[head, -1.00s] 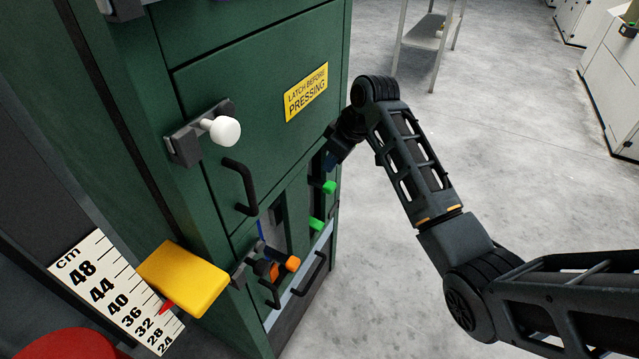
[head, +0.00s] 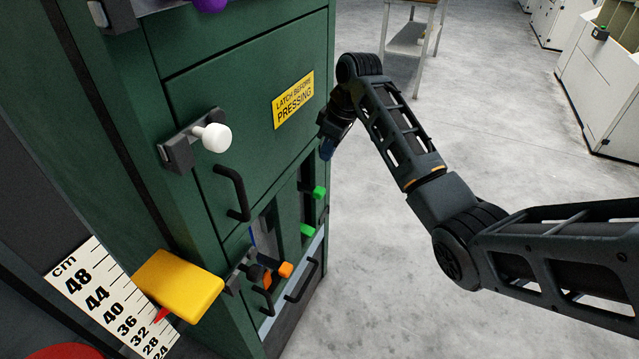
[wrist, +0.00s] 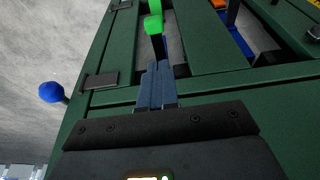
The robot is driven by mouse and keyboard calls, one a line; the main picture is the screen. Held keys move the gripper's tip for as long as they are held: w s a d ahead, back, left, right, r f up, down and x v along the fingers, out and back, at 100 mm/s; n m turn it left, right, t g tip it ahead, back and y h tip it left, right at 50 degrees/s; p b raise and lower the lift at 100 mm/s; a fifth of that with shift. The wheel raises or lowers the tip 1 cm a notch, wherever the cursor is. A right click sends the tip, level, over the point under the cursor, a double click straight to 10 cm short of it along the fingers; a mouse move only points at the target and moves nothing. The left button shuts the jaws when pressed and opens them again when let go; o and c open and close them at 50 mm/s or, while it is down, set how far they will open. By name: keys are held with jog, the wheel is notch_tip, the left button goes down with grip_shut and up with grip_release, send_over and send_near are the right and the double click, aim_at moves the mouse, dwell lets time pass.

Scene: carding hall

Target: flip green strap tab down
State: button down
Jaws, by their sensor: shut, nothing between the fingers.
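Two small green tabs show on the green cabinet's narrow slot in the head view: an upper one (head: 319,192) and a lower one (head: 307,229). In the wrist view, a bright green tab (wrist: 153,25) on a dark stem is just beyond my fingertips, with more green behind it at the top edge. I cannot tell which of the two is the strap tab. My gripper (head: 326,150) is above the upper tab at the cabinet's right edge. Its blue fingers (wrist: 156,72) are shut and empty; a small gap or light contact with the nearer tab cannot be told apart.
The cabinet has a white knob (head: 214,137), black handles (head: 231,193), an orange knob (head: 285,269) and a yellow block (head: 178,286) beside a scale (head: 108,303). A blue knob (wrist: 50,92) projects at left in the wrist view. Open floor (head: 400,280) lies to the right.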

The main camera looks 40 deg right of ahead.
aim_at(321, 193)
jog(key=x, duration=0.7)
jog(key=s+x, duration=0.1)
jog(key=x, duration=0.3)
jog(key=shift+d+f, duration=0.15)
jog(key=shift+f, duration=0.4)
jog(key=shift+f, duration=0.15)
notch_tip(321, 193, down, 10)
jog(key=b, duration=0.6)
jog(key=shift+f, duration=0.2)
jog(key=shift+s+f, duration=0.1)
notch_tip(321, 193, up, 5)
jog(key=p, duration=0.4)
jog(key=v, duration=0.9)
jog(key=shift+r+p, duration=0.4)
jog(key=shift+p, duration=0.05)
